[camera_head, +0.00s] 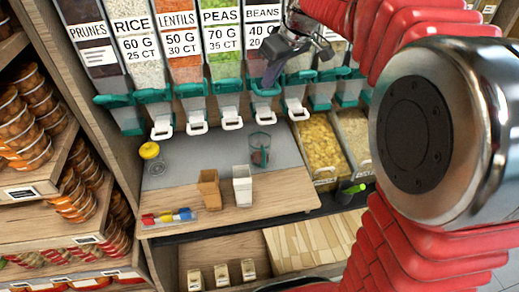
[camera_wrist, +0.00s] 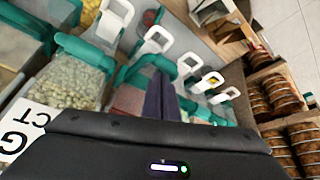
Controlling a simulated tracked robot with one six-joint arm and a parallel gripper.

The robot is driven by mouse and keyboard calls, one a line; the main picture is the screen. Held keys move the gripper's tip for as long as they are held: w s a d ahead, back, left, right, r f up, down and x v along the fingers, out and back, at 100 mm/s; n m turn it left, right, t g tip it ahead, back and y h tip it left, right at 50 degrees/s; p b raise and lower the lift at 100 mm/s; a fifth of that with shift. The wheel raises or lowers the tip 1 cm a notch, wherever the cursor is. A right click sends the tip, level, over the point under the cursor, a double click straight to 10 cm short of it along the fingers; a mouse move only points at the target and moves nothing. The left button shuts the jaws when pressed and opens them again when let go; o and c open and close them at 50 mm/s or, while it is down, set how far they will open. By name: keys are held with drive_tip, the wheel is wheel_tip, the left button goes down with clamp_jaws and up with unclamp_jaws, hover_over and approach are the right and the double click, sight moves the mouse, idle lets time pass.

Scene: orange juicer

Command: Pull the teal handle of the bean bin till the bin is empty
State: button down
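The bean bin (camera_head: 262,68) hangs in the row under a BEANS label. My gripper (camera_head: 270,78) reaches down to this handle from above. A clear cup (camera_head: 260,149) below the bin holds something dark red.
Neighbouring bins carry white handles, such as the peas bin's (camera_head: 232,123). Open trays (camera_head: 318,150) lie right. Shelves of jars stand left.

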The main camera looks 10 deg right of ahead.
drive_tip(key=shift+w+r, duration=0.2)
drive_tip(key=shift+r, duration=0.95)
drive_tip(key=shift+w+r, duration=0.2)
drive_tip(key=shift+r, duration=0.95)
drive_tip(key=shift+f, duration=0.1)
drive_tip(key=shift+f, duration=0.65)
drive_tip(key=shift+s+f, duration=0.2)
drive_tip(key=shift+f, duration=0.55)
drive_tip(key=shift+s+f, duration=0.15)
drive_tip(key=shift+f, duration=0.55)
drive_tip(key=shift+s+f, duration=0.2)
drive_tip(key=shift+f, duration=0.55)
